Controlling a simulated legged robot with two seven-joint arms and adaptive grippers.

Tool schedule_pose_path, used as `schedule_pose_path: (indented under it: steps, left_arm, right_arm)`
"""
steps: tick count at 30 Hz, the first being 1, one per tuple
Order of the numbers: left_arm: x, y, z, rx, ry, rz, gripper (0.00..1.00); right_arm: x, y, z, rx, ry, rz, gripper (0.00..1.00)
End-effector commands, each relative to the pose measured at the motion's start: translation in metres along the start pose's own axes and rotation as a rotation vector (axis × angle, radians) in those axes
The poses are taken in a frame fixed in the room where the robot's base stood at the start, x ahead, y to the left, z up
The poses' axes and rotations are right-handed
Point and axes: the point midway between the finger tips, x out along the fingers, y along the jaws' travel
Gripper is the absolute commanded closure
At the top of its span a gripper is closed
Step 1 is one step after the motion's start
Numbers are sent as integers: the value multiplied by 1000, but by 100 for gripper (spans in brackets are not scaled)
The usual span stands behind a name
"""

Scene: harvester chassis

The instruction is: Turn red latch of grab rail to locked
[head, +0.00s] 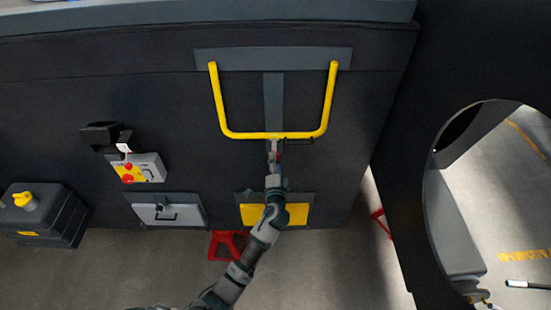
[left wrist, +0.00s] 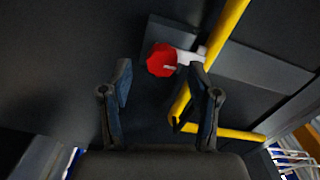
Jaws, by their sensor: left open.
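The yellow grab rail (head: 275,135) is a U-shaped bar on the dark chassis wall in the head view; part of it also shows at the right of the left wrist view (left wrist: 228,32). The red latch (left wrist: 162,60) shows in the left wrist view as a red knob with a pale bar running right to the rail. My left gripper (head: 273,150) is just below the rail's bottom bar. In the left wrist view its two fingers (left wrist: 160,80) are apart with nothing between them, and the latch appears beyond the fingertips. In the head view the gripper largely hides the latch. My right gripper is not in view.
A grey box with red buttons (head: 140,169) is on the wall at left, above a light panel with a handle (head: 170,213). A yellow panel (head: 296,213) lies behind my arm. A red stand (head: 228,244) is on the floor. A large round opening is at right.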

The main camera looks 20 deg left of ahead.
Motion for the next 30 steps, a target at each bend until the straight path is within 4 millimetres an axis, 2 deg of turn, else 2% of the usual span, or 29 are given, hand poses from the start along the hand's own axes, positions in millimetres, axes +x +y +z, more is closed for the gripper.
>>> schedule_pose_path:
  steps: [6,12,17,30]
  left_arm:
    - [-50,3,-1,-1,0,4,39]
    - [-82,3,-2,-1,1,4,39]
    - [-91,2,-2,1,0,3,39]
    - [-91,2,-2,1,0,2,39]
  right_arm:
    - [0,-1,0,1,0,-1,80]
    - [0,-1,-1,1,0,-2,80]
    - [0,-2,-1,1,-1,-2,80]
    - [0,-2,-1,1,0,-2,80]
